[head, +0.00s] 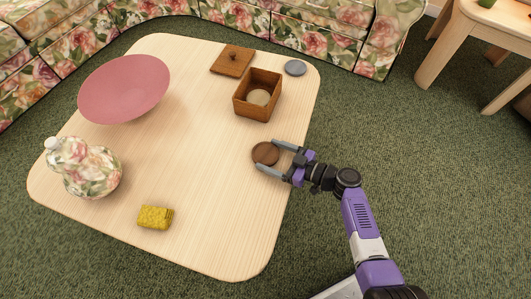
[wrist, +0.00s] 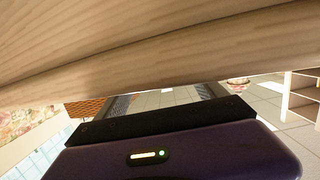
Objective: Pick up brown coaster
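The brown coaster (head: 264,152) is a flat, dark wooden disc near the right edge of the light wood table. In the head view my gripper (head: 268,155) reaches in from the right, low over the tabletop. Its two grey fingers are spread wide, one at the far side of the coaster and one at the near side. I cannot tell whether either finger touches it. In the wrist view the purple and black gripper body (wrist: 170,150) fills the bottom, and pale wood fills the top. The coaster cannot be made out there.
A brown open box (head: 243,106) stands just behind the coaster, with a wooden lid (head: 232,60) and grey disc (head: 295,68) farther back. A pink bowl (head: 90,100), floral vase (head: 105,172) and yellow sponge (head: 155,217) are to the left. A floral sofa (head: 315,40) borders the back.

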